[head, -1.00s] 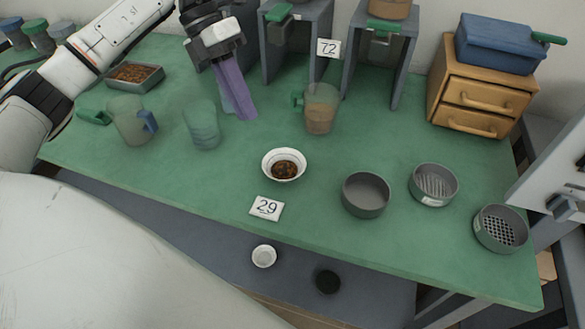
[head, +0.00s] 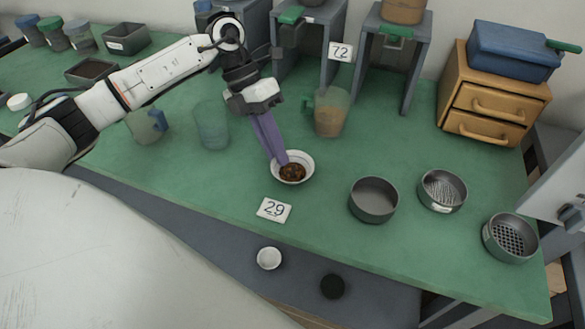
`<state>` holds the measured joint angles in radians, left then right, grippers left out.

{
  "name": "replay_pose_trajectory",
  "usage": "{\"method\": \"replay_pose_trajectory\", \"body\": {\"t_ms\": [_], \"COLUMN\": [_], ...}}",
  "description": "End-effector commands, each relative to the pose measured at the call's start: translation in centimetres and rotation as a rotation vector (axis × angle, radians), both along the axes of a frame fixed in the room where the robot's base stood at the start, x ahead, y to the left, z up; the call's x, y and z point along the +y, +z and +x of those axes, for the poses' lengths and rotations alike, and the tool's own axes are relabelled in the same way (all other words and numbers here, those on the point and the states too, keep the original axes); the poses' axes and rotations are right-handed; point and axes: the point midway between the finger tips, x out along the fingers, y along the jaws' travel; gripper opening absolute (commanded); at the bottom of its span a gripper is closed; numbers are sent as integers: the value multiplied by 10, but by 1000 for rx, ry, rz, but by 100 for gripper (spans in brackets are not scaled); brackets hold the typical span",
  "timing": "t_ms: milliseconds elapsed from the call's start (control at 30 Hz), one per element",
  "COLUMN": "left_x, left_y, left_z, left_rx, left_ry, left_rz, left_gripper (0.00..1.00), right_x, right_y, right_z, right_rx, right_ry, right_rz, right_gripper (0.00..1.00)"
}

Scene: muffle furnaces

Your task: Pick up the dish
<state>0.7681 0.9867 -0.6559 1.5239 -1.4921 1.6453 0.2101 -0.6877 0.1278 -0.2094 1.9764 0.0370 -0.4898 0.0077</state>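The dish (head: 309,164) is a small white bowl with dark brown grains in it. It stands upright on the green table, behind a card marked 29 (head: 274,209). My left gripper (head: 282,160) reaches down from the upper left with long purple fingers. Its fingertips overlap the left rear rim of the dish in the head view. I cannot tell whether they touch or grip the rim, because the fingers are seen nearly edge-on. My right gripper is not in view.
An empty grey pan (head: 373,199) and two sieves (head: 442,190) (head: 511,238) stand to the right. Grey stands and wooden drawers (head: 493,100) line the back.

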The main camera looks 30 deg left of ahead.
Motion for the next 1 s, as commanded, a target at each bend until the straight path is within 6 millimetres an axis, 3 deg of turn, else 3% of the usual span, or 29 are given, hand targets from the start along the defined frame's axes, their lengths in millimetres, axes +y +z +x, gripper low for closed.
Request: {"method": "replay_pose_trajectory", "body": {"t_ms": [100, 200, 567, 667, 1000], "left_x": [0, 0, 1, 0, 1], "left_y": [0, 0, 4, 15, 82], "left_z": [0, 0, 0, 1, 1], "left_rx": [0, 0, -2, -5, -5], "left_ry": [0, 0, 1, 1, -1], "left_rz": [0, 0, 1, 0, 0], "left_gripper": [12, 0, 0, 0, 0], "right_x": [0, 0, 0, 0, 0], "right_y": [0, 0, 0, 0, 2], "right_z": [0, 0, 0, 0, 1], "right_rx": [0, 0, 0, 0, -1], "right_ry": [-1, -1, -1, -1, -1], "right_rz": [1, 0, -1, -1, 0], "right_gripper": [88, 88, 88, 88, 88]}}
